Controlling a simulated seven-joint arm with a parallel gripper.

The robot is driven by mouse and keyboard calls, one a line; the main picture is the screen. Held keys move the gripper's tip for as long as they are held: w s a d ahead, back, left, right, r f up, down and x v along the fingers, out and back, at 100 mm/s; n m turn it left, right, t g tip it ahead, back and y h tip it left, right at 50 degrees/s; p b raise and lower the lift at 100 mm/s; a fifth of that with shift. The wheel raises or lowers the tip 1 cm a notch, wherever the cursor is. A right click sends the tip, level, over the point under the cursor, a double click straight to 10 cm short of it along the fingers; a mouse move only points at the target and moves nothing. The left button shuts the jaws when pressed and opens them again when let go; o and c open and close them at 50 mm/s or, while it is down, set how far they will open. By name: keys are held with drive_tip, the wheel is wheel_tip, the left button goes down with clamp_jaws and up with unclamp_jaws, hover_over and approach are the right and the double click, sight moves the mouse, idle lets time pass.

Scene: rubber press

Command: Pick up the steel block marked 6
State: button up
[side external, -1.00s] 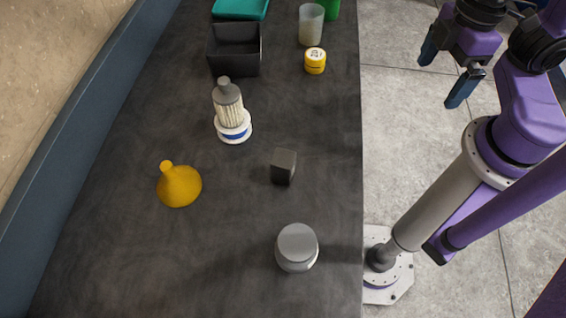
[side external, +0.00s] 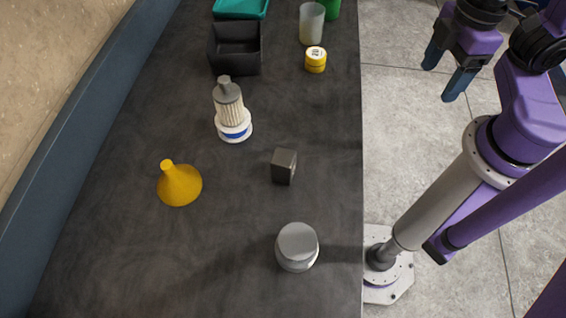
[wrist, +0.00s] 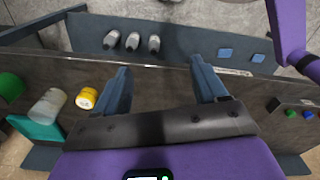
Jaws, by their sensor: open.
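A small dark grey block (side external: 284,166) stands on the dark table in the side external view, right of the middle; no number can be read on it. I cannot make it out in the wrist view. My gripper (side external: 440,79) is open and empty, high at the upper right, off the table's right edge and well away from the block. Its two blue fingers also show spread apart in the wrist view (wrist: 160,66).
Near the block stand a grey metal cylinder (side external: 297,247), a yellow funnel (side external: 179,186) and a ribbed white-and-grey part (side external: 230,108). Further back are a black bin (side external: 236,62), a yellow jar (side external: 315,60), a translucent cup (side external: 311,24) and a teal tray (side external: 240,8).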

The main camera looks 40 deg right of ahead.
drive_tip(key=m+g+y, duration=0.8)
drive_tip(key=m+y, duration=0.3)
drive_tip(key=m, duration=1.3)
approach(284, 165)
drive_tip(key=f, duration=0.1)
drive_tip(key=a+f, duration=0.1)
drive_tip(key=s+a+f, duration=0.1)
drive_tip(key=shift+f, duration=0.35)
drive_tip(key=shift+f+x, duration=0.2)
drive_tip(key=shift+x, duration=2.9)
drive_tip(key=shift+w, duration=0.15)
clamp_jaws()
